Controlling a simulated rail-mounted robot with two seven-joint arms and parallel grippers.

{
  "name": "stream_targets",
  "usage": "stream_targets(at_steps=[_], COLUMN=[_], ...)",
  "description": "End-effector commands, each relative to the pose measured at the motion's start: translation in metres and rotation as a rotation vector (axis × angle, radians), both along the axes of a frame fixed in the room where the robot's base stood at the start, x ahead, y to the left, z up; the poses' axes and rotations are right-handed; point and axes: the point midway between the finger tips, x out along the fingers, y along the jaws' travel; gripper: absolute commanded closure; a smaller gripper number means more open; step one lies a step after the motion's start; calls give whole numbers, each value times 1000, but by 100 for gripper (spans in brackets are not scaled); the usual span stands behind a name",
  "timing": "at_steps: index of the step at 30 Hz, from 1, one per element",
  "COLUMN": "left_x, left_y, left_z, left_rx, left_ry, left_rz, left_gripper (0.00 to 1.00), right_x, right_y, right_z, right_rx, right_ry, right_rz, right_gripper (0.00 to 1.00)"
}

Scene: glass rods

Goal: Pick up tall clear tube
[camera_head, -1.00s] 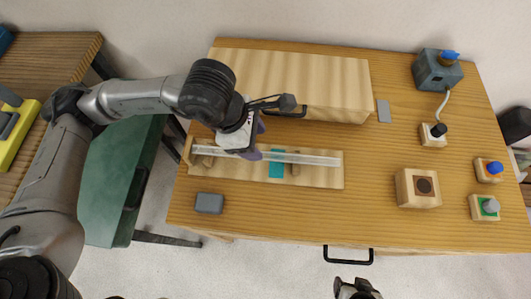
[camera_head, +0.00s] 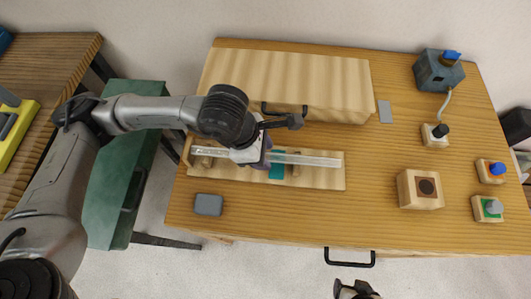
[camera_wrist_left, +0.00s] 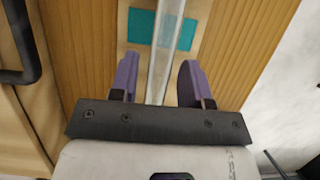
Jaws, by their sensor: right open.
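The tall clear tube (camera_head: 318,160) lies on its side along a pale wooden holder (camera_head: 325,180), above a teal patch (camera_head: 277,173). My left gripper (camera_head: 262,158) points down over the tube, left of its middle. In the left wrist view, the purple fingers of my left gripper (camera_wrist_left: 158,85) stand open on either side of the clear tube (camera_wrist_left: 168,45). Gaps show between the fingers and the tube. The tube's left stretch is partly hidden by my arm in the head view. My right gripper (camera_head: 356,291) is open and empty at the bottom edge, off the table.
A wooden cabinet with a dark handle (camera_head: 340,85) stands behind the holder. A grey block (camera_head: 208,204) lies at the front left. A wooden block with a dark round spot (camera_head: 420,190) and several small fixtures are on the right. The front middle is clear.

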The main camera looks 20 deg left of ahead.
Motion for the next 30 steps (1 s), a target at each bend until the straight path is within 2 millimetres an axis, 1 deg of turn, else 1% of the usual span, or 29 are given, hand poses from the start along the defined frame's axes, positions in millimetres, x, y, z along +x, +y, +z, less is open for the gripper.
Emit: stream_targets(at_steps=[1,2,13,23,26,30], left_x=[0,0,0,0,0,0], left_y=[0,0,0,0,0,0], left_z=[0,0,0,3,10,27], left_rx=[0,0,0,-1,-2,-1], left_ry=[0,0,0,-1,-1,-3], left_rz=[0,0,0,0,-1,-1], left_gripper=[62,65,100,100,100,100], right_x=[0,0,0,0,0,0], right_y=[-1,-1,-1,1,2,2], right_z=[0,0,0,1,2,5], right_rx=[-2,-4,-4,4,5,7], right_ry=[0,0,0,1,1,1], right_rz=[1,2,3,-2,-4,-4], right_gripper=[27,27,27,27,27,27])
